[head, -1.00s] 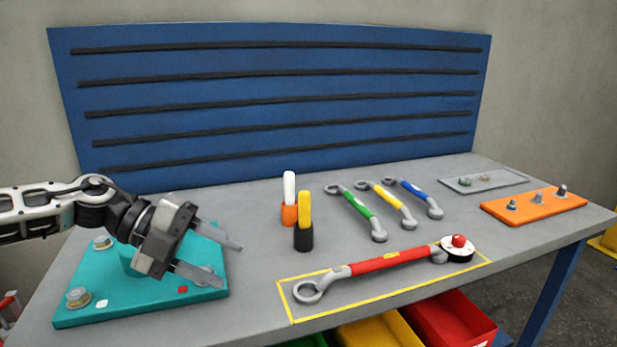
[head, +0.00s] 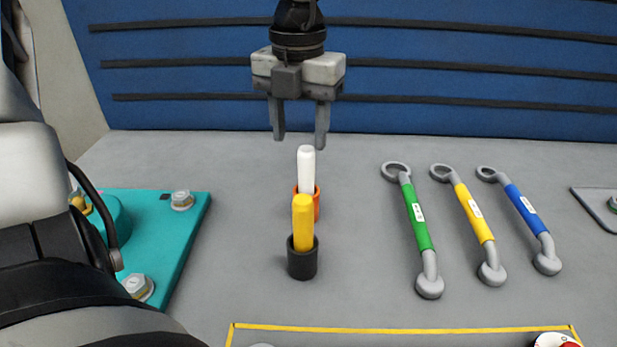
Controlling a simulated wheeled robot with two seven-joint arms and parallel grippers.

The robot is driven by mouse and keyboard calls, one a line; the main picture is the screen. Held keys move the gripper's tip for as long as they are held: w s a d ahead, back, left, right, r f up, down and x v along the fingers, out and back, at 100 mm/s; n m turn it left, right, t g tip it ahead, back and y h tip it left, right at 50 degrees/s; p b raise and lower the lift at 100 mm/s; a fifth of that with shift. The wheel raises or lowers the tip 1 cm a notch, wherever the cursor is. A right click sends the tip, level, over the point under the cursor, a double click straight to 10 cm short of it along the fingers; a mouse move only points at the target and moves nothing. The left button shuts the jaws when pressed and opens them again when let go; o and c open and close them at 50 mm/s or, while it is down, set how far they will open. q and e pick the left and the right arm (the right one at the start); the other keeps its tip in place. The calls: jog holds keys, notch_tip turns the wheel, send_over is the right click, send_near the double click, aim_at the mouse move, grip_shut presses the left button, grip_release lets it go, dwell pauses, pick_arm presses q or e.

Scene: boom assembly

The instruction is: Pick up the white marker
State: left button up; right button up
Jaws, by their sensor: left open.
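The white marker (head: 306,168) stands upright in an orange holder (head: 317,203) in the middle of the table. The yellow marker (head: 302,222) in its black holder (head: 302,262) stands in front and hides part of the orange holder. My left gripper (head: 299,143) points down just above the white marker's top. Its two fingers are apart, one on either side in the picture, with nothing between them. Whether the fingers are right over the marker or a little behind it, I cannot tell. My right gripper is out of view.
Green (head: 417,220), yellow (head: 473,213) and blue (head: 523,211) handled links lie to the right. A teal plate (head: 190,235) with bolts is at the left, partly behind my arm. The blue slotted panel (head: 200,80) rises behind. A yellow outline (head: 400,330) marks the front.

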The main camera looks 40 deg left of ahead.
aim_at(306, 171)
pick_arm(q)
notch_tip(306, 171, down, 3)
jog(key=shift+r, duration=0.1)
jog(key=shift+w+d+f, duration=0.1)
jog(key=shift+w+f, duration=0.05)
jog(key=shift+f, duration=0.7)
jog(key=shift+w+d+f, duration=0.1)
jog(key=shift+f, duration=0.8)
jog(key=shift+w+d+f, duration=0.1)
jog(key=shift+w+f, duration=0.05)
jog(key=shift+f, duration=0.7)
grip_shut()
